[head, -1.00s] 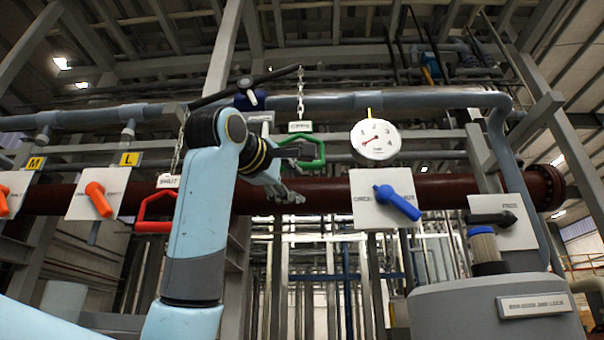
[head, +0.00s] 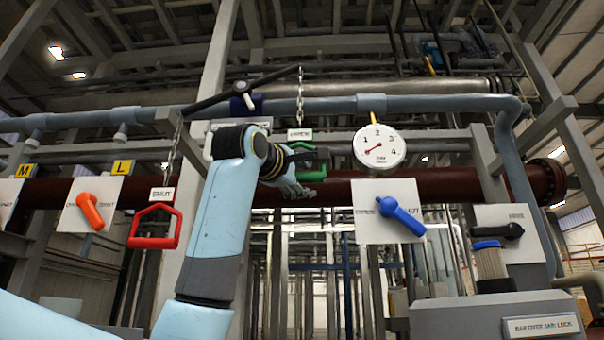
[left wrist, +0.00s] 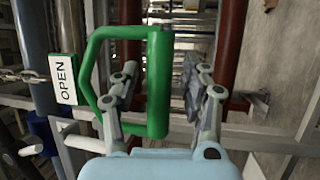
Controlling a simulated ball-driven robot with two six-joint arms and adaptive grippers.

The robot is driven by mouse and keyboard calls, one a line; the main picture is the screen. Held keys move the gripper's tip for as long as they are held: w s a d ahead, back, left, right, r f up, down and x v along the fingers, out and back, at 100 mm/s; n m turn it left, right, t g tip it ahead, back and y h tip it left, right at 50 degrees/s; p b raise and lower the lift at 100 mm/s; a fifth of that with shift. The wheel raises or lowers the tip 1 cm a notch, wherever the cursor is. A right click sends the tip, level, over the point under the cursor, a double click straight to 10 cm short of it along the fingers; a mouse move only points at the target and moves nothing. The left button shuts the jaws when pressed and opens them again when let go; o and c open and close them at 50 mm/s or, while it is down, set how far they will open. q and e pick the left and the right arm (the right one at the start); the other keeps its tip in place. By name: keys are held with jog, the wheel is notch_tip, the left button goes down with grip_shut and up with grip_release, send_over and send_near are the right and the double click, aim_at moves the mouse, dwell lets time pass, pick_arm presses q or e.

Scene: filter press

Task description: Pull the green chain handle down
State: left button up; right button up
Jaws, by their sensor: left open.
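The green chain handle (head: 312,175) hangs below its OPEN label on a chain in the head view. My left gripper (head: 313,172) is at it and hides part of it. In the left wrist view the green handle (left wrist: 159,85) is large, and its straight grip bar passes between the two fingers of my left gripper (left wrist: 155,85). The fingers are open, one on each side of the bar, with a visible gap on the right side. One finger passes through the handle's loop. The OPEN label (left wrist: 64,80) and chain show at the left. My right gripper is not in view.
A red handle (head: 155,242) with a SHUT label hangs to the left. A dark lever (head: 240,90) carries both chains above. A gauge (head: 379,148), a blue valve knob (head: 402,215) and an orange knob (head: 90,210) sit nearby. A dark red pipe (head: 400,190) runs behind.

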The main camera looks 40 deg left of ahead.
pick_arm(q)
grip_shut()
dwell(0.3)
notch_tip(320, 180, down, 15)
jog(key=b, duration=1.2)
jog(key=shift+w, duration=0.15)
jog(key=shift+c, duration=1.1)
grip_release()
jog(key=shift+o, duration=1.1)
jog(key=shift+r, duration=0.2)
